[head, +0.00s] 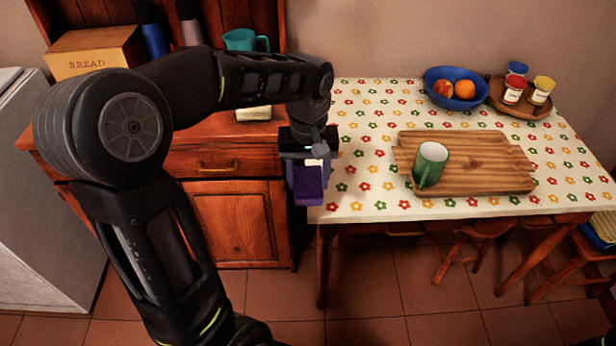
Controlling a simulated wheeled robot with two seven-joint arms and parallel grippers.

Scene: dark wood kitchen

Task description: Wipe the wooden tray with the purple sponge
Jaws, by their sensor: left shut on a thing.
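The wooden tray (490,174) lies on the flowered tablecloth in the right half of the head view. A green mug (430,165) with a pale inside stands on the tray's left part. My left gripper (308,172) is at the table's left edge, left of the tray and apart from it. It is shut on the purple sponge (309,190), which hangs below it; the fingers are largely hidden. My right gripper is not in view.
The table (365,125) has clear cloth between the sponge and the tray. A blue fruit bowl (440,98) and a round tray with jars (520,107) stand at the back right. A cabinet (225,215) with a bread box (95,52) is at left; stools stand under the table.

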